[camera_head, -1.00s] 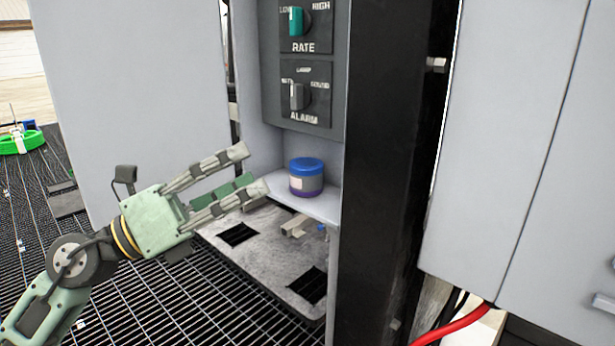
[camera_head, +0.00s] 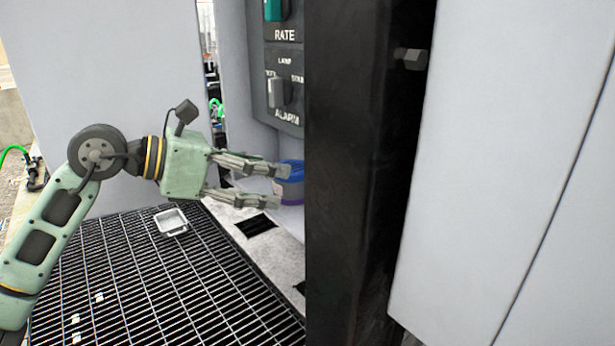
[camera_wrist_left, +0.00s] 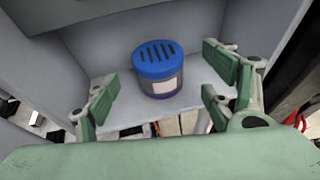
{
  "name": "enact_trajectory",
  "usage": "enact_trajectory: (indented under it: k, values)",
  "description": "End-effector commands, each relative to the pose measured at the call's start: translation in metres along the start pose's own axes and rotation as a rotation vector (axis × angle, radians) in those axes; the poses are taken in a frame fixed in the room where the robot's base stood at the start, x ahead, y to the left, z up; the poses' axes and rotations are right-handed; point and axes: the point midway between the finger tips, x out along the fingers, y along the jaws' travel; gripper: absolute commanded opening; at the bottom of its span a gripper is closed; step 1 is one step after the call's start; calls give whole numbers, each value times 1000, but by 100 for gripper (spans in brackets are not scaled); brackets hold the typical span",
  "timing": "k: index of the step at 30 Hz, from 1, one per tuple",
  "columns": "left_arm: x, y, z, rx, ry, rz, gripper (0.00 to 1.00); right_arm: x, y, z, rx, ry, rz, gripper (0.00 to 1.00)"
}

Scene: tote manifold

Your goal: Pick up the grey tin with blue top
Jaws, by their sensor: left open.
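The grey tin with blue top (camera_head: 292,183) stands on a small shelf inside the cabinet in the head view, partly hidden by my gripper's fingers and cut off by the black post. In the left wrist view the tin (camera_wrist_left: 160,72) is upright, with slots in its blue lid, a pale label and a purple base. My left gripper (camera_head: 279,187) is open and empty, its fingertips close to the tin. In the left wrist view its fingers (camera_wrist_left: 165,92) are spread to either side, with the tin beyond and between them. My right gripper is not in view.
A control panel (camera_head: 281,75) with RATE and ALARM knobs is above the shelf. A black post (camera_head: 350,170) stands just right of the tin. A grey door panel (camera_head: 100,100) is behind my arm. A small metal tray (camera_head: 171,222) lies on the grating floor.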

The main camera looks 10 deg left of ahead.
Motion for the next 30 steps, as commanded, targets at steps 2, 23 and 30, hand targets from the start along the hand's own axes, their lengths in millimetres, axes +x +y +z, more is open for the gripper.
enact_trajectory:
  k: [2,23,30]
  values:
    - [9,-1,3,-2,-2,-4,75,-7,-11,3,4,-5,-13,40]
    - [67,2,4,-1,-2,-2,75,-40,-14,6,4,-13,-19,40]
    - [67,2,4,-1,-3,-2,54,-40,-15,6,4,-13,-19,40]
